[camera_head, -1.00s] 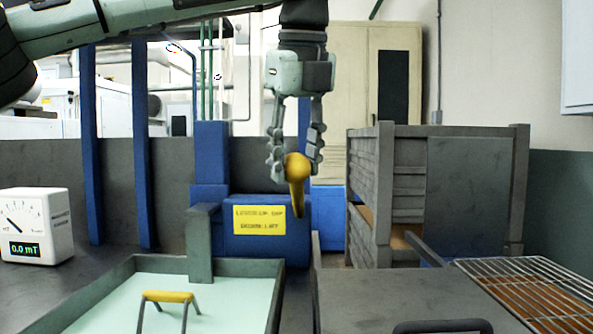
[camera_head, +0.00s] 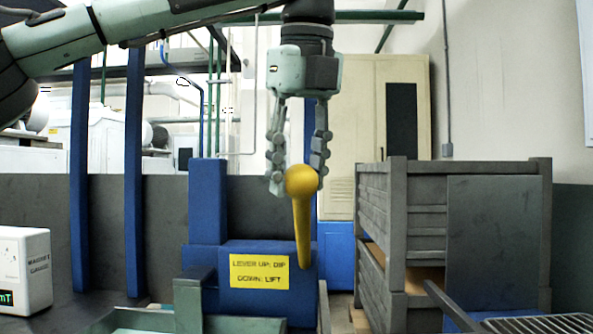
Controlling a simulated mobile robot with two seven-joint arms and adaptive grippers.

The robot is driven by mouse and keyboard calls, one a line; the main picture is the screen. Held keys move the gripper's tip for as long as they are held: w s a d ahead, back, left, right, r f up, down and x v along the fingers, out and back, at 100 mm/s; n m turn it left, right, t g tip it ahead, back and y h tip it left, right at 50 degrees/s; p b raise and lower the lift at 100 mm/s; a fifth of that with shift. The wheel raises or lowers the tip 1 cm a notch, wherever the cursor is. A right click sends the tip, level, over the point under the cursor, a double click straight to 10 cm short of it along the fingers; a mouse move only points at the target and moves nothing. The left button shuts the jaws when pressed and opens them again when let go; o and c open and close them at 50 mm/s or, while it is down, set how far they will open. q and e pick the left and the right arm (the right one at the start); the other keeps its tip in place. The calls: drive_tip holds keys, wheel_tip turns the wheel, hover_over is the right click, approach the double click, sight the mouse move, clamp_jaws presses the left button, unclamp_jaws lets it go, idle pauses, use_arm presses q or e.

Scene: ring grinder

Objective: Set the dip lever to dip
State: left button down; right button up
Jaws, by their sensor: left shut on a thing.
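The dip lever (camera_head: 302,226) is yellow, with a round knob at its top end and a tapering shaft hanging below it. It stands in front of a blue housing (camera_head: 212,260). A yellow label (camera_head: 259,271) on the housing reads "LEVER UP: DIP, DOWN: LIFT". My left gripper (camera_head: 297,182) comes down from above and is shut on the lever's knob, with one finger on each side. The lever's pivot cannot be made out. My right gripper is not in view.
A white gauge box (camera_head: 24,268) stands at the left. Blue posts (camera_head: 134,180) rise behind it. Stacked grey crates (camera_head: 400,235) stand at the right, beside a wire rack (camera_head: 540,323). A tank rim (camera_head: 150,318) shows at the bottom.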

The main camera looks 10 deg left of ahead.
use_arm(q)
drive_tip(key=c, duration=1.2)
unclamp_jaws()
drive_tip(key=shift+w+r+t, duration=0.3)
drive_tip(key=shift+w+r, duration=0.05)
drive_tip(key=shift+r, duration=0.15)
drive_tip(key=o, duration=0.3)
drive_tip(key=shift+w+d+f, duration=0.15)
drive_tip(key=shift+d+f, duration=0.05)
drive_tip(key=shift+d, duration=0.05)
drive_tip(key=a+v, duration=0.1)
drive_tip(key=v, duration=1.1)
drive_tip(key=shift+d, duration=0.45)
